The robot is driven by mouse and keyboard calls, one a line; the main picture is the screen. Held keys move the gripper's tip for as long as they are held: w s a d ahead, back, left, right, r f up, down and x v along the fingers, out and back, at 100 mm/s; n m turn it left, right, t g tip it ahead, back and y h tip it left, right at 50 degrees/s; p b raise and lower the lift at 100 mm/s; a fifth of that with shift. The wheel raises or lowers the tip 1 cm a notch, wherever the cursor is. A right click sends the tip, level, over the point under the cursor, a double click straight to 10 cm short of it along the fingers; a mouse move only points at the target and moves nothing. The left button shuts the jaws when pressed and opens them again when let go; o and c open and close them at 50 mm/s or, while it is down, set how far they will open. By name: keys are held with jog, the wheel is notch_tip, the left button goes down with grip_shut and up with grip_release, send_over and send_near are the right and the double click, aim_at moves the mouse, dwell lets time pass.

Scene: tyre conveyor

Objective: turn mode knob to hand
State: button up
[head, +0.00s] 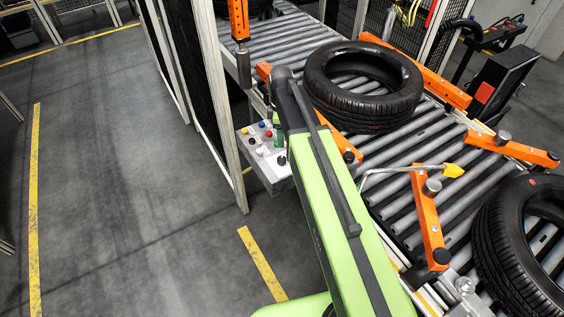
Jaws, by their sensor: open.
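A grey control box (267,173) stands beside the conveyor, left of my green arm. Its sloped top carries several small coloured buttons and dark knobs. A black knob (281,160) sits near its right edge, close to my arm, and a smaller dark control (252,143) sits at its left. Labels are too small to read, so I cannot tell which is the mode knob or where it points. My arm rises from the bottom and bends at a dark joint above the box. It covers the box's right side. My gripper does not show clearly; the arm hides that area.
A black tyre (363,85) lies on the roller conveyor (395,197) right of my arm, and another tyre (520,245) lies at the lower right. Orange guide brackets (427,220) line the conveyor. A fence post (223,110) stands just left of the box. Left floor is clear.

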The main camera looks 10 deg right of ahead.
aim_at(282, 159)
notch_tip(282, 159, down, 13)
jog(key=b, duration=1.1)
jog(key=shift+d, duration=0.1)
jog(key=shift+r, duration=0.15)
